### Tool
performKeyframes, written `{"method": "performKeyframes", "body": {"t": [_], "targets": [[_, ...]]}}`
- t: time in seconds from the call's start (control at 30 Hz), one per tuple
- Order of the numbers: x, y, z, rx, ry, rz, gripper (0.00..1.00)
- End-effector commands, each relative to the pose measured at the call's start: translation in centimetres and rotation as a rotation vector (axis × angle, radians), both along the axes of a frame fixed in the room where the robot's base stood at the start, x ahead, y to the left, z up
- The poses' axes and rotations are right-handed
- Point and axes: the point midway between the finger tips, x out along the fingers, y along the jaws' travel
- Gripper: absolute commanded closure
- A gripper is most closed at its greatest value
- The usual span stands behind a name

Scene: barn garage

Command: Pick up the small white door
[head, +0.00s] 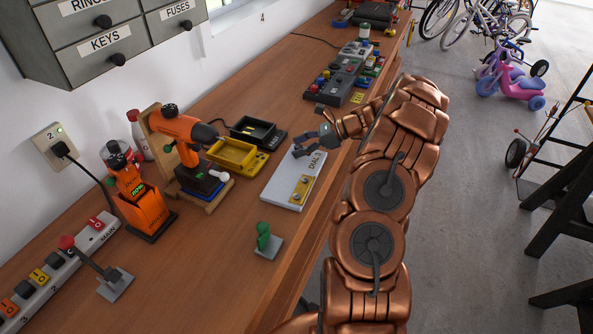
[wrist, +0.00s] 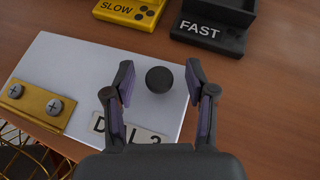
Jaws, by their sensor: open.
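The small white door (head: 282,179) lies flat on the wooden workbench, a pale panel with a brass-coloured plate (wrist: 32,105) held by two screws and a label that seems to read "DIAL 3". In the wrist view the white door (wrist: 75,72) fills the left and middle, with a round black knob (wrist: 159,80) on it. My gripper (wrist: 160,70) is open over the door, one finger on each side of the knob, with gaps on both sides. The fingers partly cover the label. In the head view my gripper (head: 308,143) is over the door's far end and hides the knob.
A yellow "SLOW" tray (head: 237,156) and a black "FAST" tray (head: 258,132) stand just beyond the door. An orange drill (head: 180,135) is to the left, a green-handled switch (head: 264,240) nearer. The bench edge runs close along the door's right.

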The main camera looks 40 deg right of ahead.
Motion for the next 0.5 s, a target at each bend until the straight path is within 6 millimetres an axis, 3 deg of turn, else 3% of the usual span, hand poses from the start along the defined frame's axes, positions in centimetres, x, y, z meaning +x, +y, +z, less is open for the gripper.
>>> {"method": "performKeyframes", "body": {"t": [0.17,0.5], "targets": [[0.01,-0.02,-0.03,-0.001,-0.001,0.0,0.45],[0.0,-0.03,0.0,-0.001,-0.001,0.0,0.81]]}}
